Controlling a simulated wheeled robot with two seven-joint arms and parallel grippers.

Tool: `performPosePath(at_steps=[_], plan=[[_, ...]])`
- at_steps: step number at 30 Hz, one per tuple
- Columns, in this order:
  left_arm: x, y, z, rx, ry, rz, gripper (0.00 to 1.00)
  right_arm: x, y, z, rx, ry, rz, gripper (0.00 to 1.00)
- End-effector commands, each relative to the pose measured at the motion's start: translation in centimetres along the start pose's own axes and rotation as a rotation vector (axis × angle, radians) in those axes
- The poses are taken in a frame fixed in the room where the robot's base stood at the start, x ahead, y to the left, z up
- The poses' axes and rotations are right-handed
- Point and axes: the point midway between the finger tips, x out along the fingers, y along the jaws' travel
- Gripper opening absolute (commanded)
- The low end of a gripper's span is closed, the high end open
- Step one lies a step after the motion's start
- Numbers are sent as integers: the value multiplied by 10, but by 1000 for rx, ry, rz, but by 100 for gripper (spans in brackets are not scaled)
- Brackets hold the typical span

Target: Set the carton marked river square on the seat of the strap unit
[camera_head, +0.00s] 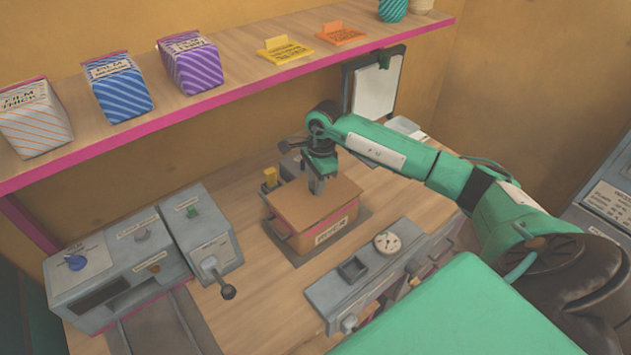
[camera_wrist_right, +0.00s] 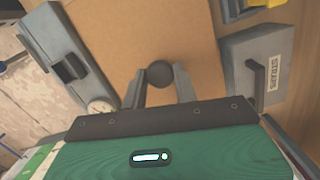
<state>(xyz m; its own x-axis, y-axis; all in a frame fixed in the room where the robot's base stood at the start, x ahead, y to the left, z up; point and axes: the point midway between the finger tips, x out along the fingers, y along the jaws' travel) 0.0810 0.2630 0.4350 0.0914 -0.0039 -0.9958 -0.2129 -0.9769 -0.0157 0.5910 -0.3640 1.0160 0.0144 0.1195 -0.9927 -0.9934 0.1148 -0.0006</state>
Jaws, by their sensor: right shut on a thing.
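A brown carton (camera_head: 308,208) with a pale label (camera_head: 331,231) on its front is in the middle of the head view; I cannot read the label surely. My right gripper (camera_head: 316,188) is over its top, shut on a dark round knob (camera_wrist_right: 160,73) there. The carton top (camera_wrist_right: 135,30) fills the middle of the wrist view. A grey unit labelled STRAPS (camera_wrist_right: 262,82) with a dark handle is beside the carton. The carton is over a dark flat patch (camera_head: 298,260); I cannot tell whether it touches it. My left gripper is not in view.
A grey press with knobs and a lever (camera_head: 228,292) stands left. A grey unit with a round dial (camera_head: 387,243) is at the front right. A shelf (camera_head: 250,60) above holds several striped cartons and two cards. Wooden bench shows between the units.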

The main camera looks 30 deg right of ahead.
Motion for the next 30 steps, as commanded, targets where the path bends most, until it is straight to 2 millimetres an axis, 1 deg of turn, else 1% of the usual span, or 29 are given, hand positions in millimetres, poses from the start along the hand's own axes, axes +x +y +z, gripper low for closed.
performPosePath(at_steps=[16, 30], plan=[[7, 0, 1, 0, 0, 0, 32, 1, 0, 0, -1, 0, 0, 0], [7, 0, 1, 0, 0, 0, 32, 0, 0, 0, 0, 0, 0, 0]])
